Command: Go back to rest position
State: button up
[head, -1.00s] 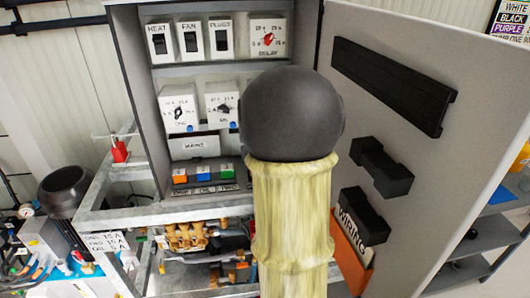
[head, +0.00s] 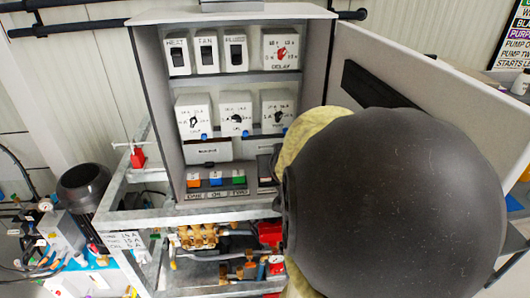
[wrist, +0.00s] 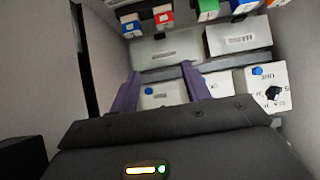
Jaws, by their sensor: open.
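In the head view, my arm's large dark joint covers the right middle, and my gripper is hidden behind it. In the wrist view, my gripper (wrist: 160,80) is open, its two purple-grey fingers spread with nothing held between them. Beyond the fingers is the inside of the grey control cabinet (head: 162,95), which appears upside down. White dial boxes (head: 236,112) sit on its middle shelf; one dial box (wrist: 268,92) shows past the right finger. Coloured terminal blocks (head: 216,180) show as a row along the top of the wrist view (wrist: 163,17).
The cabinet's open door (head: 440,75) stands at the right, partly behind my arm. A metal frame (head: 120,215) with valves and hoses is below. A red padlock-like part (head: 138,158) and a dark round vessel (head: 84,187) are at the left.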

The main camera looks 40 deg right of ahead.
dwell(0.4)
jog(key=s+a+f+n+g+y, duration=0.2)
jog(key=a+f, duration=0.4)
jog(key=a, duration=0.5)
jog(key=s+a+f+n+g+y, duration=0.2)
jog(key=a+f, duration=0.5)
jog(key=a, duration=0.4)
jog(key=n+g+y, duration=0.1)
jog(key=n+g, duration=0.1)
jog(key=shift+s+a+f+g, duration=0.2)
jog(key=shift+s+a+g, duration=0.05)
jog(key=shift+g, duration=0.05)
dwell(0.4)
